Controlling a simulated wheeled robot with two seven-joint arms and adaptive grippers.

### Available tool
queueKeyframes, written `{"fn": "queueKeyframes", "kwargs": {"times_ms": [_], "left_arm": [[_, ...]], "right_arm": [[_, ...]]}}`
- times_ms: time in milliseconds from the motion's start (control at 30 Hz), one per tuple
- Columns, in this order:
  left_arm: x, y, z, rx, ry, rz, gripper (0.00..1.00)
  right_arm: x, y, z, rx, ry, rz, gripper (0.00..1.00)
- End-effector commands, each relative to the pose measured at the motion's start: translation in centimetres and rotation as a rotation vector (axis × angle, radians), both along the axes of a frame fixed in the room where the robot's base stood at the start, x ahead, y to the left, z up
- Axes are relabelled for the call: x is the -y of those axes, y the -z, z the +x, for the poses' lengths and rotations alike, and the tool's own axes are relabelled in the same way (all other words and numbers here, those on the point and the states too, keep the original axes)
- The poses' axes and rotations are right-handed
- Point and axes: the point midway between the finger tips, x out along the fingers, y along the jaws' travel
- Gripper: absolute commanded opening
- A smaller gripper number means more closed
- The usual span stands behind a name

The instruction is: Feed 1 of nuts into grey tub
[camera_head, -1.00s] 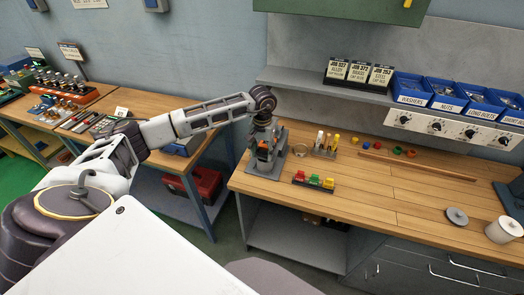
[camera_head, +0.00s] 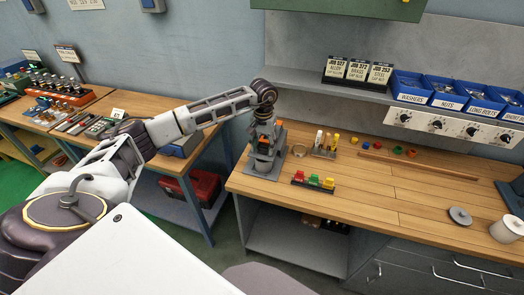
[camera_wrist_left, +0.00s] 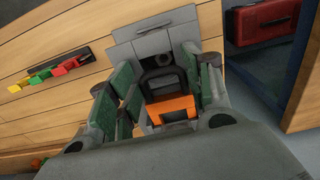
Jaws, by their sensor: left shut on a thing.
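My left gripper (camera_head: 264,136) is above the left end of the wooden bench, at a grey upright fixture (camera_head: 259,168). Its green-padded fingers are shut on an orange and black thing (camera_wrist_left: 170,108), seen between them in the left wrist view. Grey parts of the fixture (camera_wrist_left: 150,48) show just beyond it. I cannot tell whether the orange thing is apart from the fixture. A blue bin labelled NUTS (camera_head: 447,104) stands on the shelf among other blue bins. I cannot single out a grey tub with certainty. My right gripper is out of view.
A dark rack with red, green and yellow pieces (camera_head: 313,184) lies just right of the fixture. A holder with upright tools (camera_head: 325,154) stands behind it. The bench's middle is largely clear.

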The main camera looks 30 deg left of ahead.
Motion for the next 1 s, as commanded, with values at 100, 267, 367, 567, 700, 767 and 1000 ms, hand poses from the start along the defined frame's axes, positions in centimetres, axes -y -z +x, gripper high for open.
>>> {"fn": "queueKeyframes", "kwargs": {"times_ms": [100,267,367,567,700,767,1000], "left_arm": [[-0.4,0.2,0.9,0.002,-0.005,0.003,0.07],[-0.7,0.2,1.9,0.002,-0.006,0.004,0.07],[-0.8,0.1,2.2,0.001,-0.005,0.004,0.08],[-0.8,0.0,2.4,0.003,-0.005,0.005,0.07],[-0.9,-0.1,2.4,0.005,-0.005,0.004,0.07],[-0.9,-0.1,2.5,0.005,-0.005,0.004,0.54],[-0.7,-0.1,2.4,0.002,-0.003,0.003,0.59]], "right_arm": [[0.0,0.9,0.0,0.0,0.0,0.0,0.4],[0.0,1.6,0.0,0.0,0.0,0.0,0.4],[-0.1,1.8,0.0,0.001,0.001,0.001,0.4],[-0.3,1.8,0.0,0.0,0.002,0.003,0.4],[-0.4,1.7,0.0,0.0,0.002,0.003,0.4],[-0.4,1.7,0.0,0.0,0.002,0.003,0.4],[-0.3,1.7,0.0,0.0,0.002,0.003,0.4]]}}
